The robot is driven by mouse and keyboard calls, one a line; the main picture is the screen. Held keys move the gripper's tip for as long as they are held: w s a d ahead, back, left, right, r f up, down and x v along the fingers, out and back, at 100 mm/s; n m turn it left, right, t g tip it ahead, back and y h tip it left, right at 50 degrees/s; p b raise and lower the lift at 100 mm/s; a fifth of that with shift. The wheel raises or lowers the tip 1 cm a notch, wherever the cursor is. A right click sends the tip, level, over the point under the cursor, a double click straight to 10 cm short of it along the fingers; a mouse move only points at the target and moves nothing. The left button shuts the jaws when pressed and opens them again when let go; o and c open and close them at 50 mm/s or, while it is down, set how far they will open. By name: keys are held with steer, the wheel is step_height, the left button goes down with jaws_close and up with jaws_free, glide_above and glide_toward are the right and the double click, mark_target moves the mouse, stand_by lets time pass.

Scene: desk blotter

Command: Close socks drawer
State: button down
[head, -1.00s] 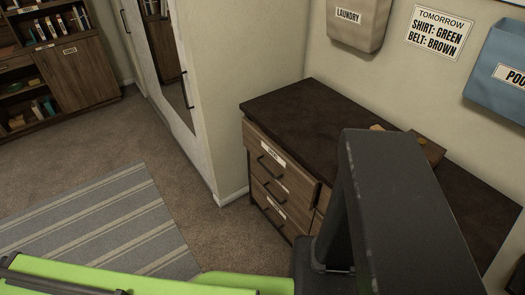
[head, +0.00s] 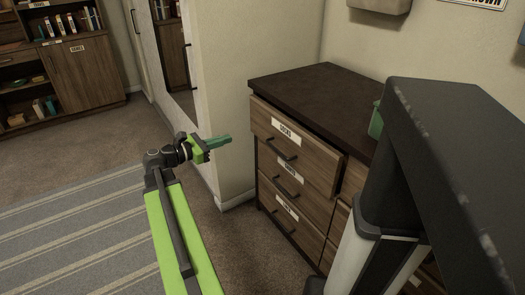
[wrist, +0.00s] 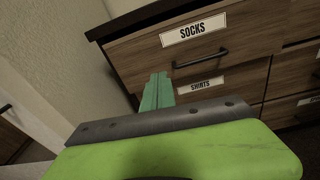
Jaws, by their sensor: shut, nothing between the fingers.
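The socks drawer (head: 312,158) is the top left drawer of a wooden dresser. It has a white SOCKS label and a dark bar handle (head: 278,152). Its front stands out past the dresser frame, so it is partly open. In the wrist view, the drawer front (wrist: 250,36) and its handle (wrist: 201,59) fill the upper part. My gripper (head: 226,139) is in front and to the left of the drawer in the head view, apart from it. Its green fingers (wrist: 158,82) are together and empty, and appear below and left of the handle in the wrist view.
The shirts drawer (head: 290,185) and another labelled drawer sit below. A green object (head: 376,122) stands on the dark dresser top (head: 310,92), partly hidden. A wall corner (head: 232,120) is close behind my gripper. Carpet and a striped rug (head: 80,235) lie left.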

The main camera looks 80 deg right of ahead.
mark_target(272, 123)
steer(key=shift+n+g, duration=0.4)
steer(key=shift+g, duration=0.2)
steer(key=x, duration=1.1)
steer(key=a+r+x, duration=0.1)
steer(key=x, duration=0.5)
steer(key=shift+s, duration=0.35)
